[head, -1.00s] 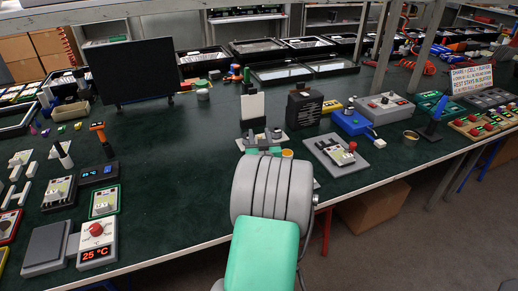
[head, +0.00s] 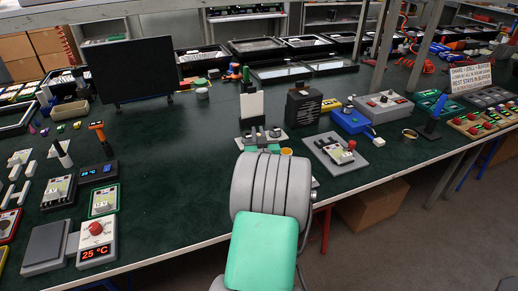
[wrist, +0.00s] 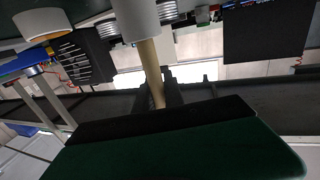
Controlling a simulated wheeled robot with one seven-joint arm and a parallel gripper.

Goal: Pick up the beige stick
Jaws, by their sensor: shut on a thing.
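The beige stick (wrist: 153,72) stands nearly upright in the wrist view, slightly tilted. My gripper (wrist: 160,92) has its dark fingers shut on the lower part of the stick in that view. The stick's upper end meets or passes behind a white cylinder (wrist: 131,18); I cannot tell which. In the head view my own arm covers the gripper and I cannot make out the stick.
A white upright panel (head: 252,105) and a black box (head: 303,105) stand just beyond my arm. A grey plate with a control device (head: 337,153) lies to the right. A black monitor (head: 132,70) stands at the back left. Bare green tabletop (head: 180,165) lies left of my arm.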

